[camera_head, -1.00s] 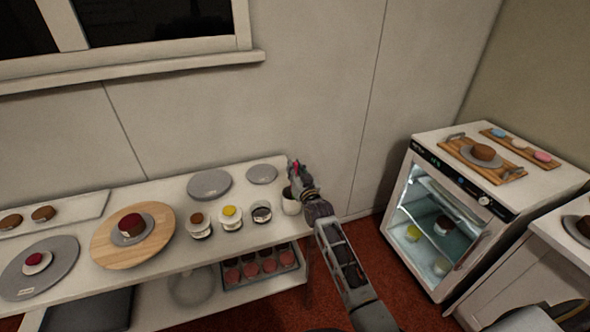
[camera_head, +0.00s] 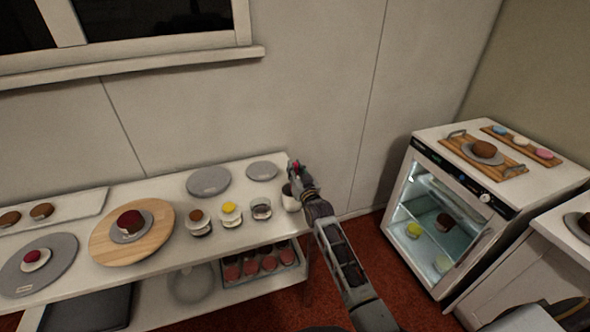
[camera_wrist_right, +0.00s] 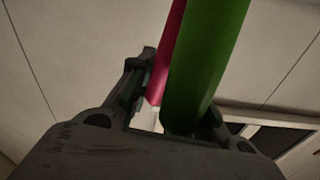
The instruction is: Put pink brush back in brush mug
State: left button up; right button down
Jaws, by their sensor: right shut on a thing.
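The white brush mug (camera_head: 290,203) stands at the right end of the white table, partly hidden by my right gripper (camera_head: 296,180). That gripper is at the mug's rim in the head view. A small pink bit of the pink brush shows at its tip. In the right wrist view, the pink brush (camera_wrist_right: 167,58) rises between the fingers of my right gripper (camera_wrist_right: 172,105), which is shut on it. A thick green handle (camera_wrist_right: 208,55) partly covers the brush; I cannot tell whether it is gripped too. My left gripper is not in view.
A wooden turntable (camera_head: 158,240) with a cake is further left. A glass-fronted cabinet (camera_head: 440,215) stands at the right, across red floor.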

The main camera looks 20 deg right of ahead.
jog(key=shift+f, duration=0.5)
jog(key=c, duration=1.2)
grip_release()
jog(key=shift+c, duration=0.2)
jog(key=shift+r+p, duration=4.35)
jog(key=shift+r, duration=0.75)
jog(key=shift+f, duration=0.1)
